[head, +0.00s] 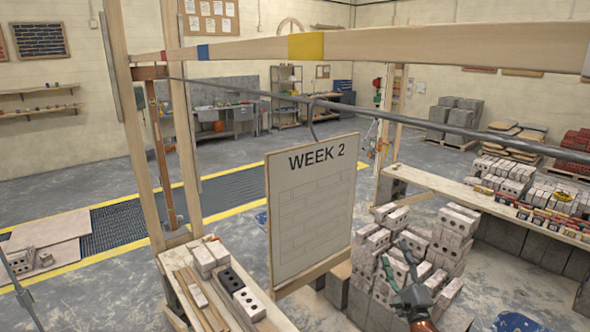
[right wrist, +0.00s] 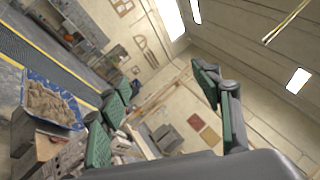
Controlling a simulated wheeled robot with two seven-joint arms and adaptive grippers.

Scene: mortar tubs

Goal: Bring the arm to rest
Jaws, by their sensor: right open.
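My right gripper (head: 398,260) is at the lower right of the head view, in front of the stacked grey bricks (head: 452,232). Its green-padded fingers are spread apart with nothing between them. In the right wrist view the open fingers (right wrist: 165,108) point out into the room, with no object between them. My left gripper cannot be made out in the head view.
A "WEEK 2" board (head: 312,205) hangs by a hook from a metal rod (head: 440,128), left of my right gripper. A wooden beam (head: 380,46) crosses above. Benches with bricks stand left (head: 240,285) and right (head: 420,180). A blue tub (right wrist: 38,78) shows in the wrist view.

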